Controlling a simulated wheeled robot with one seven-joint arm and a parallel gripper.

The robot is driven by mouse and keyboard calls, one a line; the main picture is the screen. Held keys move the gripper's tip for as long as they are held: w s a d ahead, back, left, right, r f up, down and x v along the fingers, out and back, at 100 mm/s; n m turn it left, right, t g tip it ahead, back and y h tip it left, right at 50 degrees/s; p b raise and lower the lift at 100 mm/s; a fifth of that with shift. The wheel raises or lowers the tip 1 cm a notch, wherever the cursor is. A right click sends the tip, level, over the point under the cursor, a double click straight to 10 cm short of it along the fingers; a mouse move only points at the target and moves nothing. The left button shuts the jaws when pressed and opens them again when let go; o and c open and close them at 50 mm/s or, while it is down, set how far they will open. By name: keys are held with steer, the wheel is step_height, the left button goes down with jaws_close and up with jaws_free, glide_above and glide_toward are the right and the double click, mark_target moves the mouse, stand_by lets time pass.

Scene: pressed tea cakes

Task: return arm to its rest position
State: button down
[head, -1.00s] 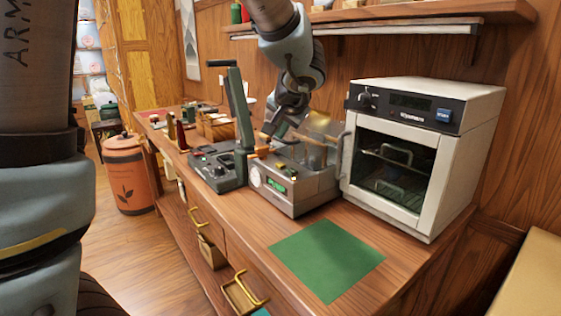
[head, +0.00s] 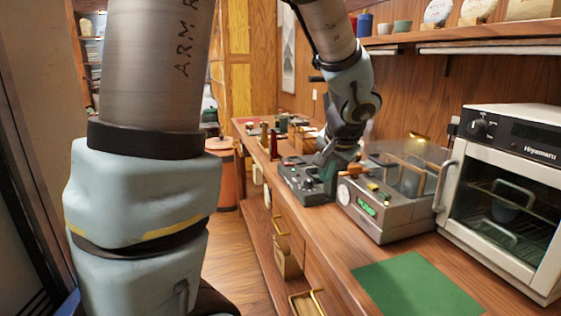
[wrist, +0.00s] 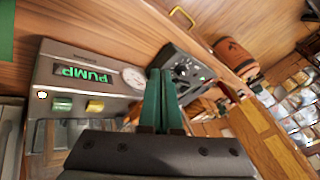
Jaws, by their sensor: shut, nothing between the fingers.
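My gripper (wrist: 158,100) shows in the wrist view with its two green fingers together and nothing between them. In the head view my gripper (head: 328,168) hangs over the counter, by the dark control unit (head: 300,180) and left of the grey pump machine (head: 385,200). The pump machine also shows in the wrist view (wrist: 75,60), with its lit PUMP display and round gauge. The fingers appear in front of the control unit (wrist: 182,72) there. Whether they touch anything I cannot tell.
A white oven (head: 515,180) stands at the right end of the wooden counter. A green mat (head: 415,288) lies flat on the counter in front. A shelf (head: 490,35) with cups and wrapped cakes runs above. A brown bin (head: 228,180) stands on the floor.

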steer(key=s+a+f+n+g, duration=0.2)
steer(key=s+a+f+n, duration=0.1)
steer(key=a, duration=0.6)
steer(key=s+a+f+n+g, duration=0.3)
steer(key=s+a+f+n, duration=0.1)
steer(key=a, duration=0.6)
steer(key=s+f, duration=0.1)
steer(key=s, duration=0.1)
steer(key=shift+s+a+f+h, duration=0.15)
steer(key=shift+s+h, duration=0.25)
stand_by(4.2)
